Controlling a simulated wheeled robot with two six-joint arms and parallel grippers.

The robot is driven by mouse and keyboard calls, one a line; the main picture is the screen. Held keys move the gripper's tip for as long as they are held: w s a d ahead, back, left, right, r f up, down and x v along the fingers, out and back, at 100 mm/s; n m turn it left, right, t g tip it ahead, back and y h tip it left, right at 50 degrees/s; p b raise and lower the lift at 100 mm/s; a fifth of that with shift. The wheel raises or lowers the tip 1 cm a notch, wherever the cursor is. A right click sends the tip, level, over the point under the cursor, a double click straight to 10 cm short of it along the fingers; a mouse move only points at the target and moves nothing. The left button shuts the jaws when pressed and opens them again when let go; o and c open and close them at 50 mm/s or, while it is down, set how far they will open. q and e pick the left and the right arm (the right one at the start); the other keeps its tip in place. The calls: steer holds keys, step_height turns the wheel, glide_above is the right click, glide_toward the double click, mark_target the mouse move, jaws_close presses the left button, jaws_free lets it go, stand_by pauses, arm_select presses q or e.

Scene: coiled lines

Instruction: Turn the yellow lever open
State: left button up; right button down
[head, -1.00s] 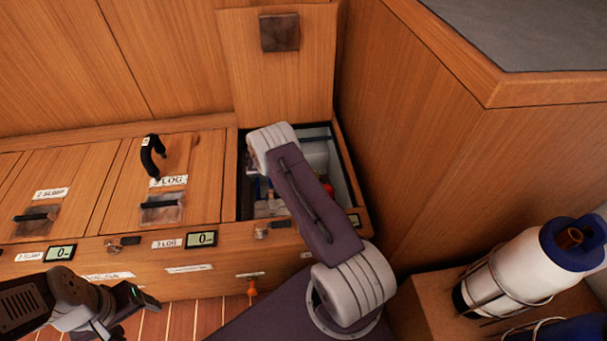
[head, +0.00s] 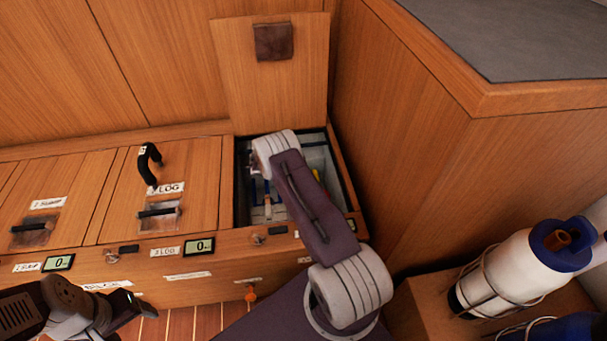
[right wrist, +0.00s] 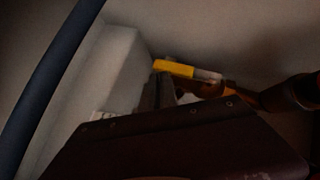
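The yellow lever (right wrist: 173,68) shows in the right wrist view as a short yellow bar with a paler end. It lies beyond the dark maroon edge of my own gripper body, beside a brownish pipe-like fitting (right wrist: 210,88). In the head view my right arm reaches down into the open compartment (head: 243,190) at the right end of the locker row. My right gripper is hidden inside there, and its fingers cannot be made out clearly in the wrist view. My left gripper (head: 128,304) is at the lower left, in front of the lockers and away from the compartment.
The compartment's wooden lid (head: 272,85) stands raised behind it. A dark hose (right wrist: 45,85) crosses the left of the wrist view. A wooden cabinet (head: 415,140) rises close on the right. A white bottle (head: 505,265) in a wire holder stands at lower right.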

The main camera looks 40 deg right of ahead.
steer(key=shift+d, duration=0.15)
stand_by(0.4)
steer(key=p+v, duration=0.6)
steer(key=v, duration=0.3)
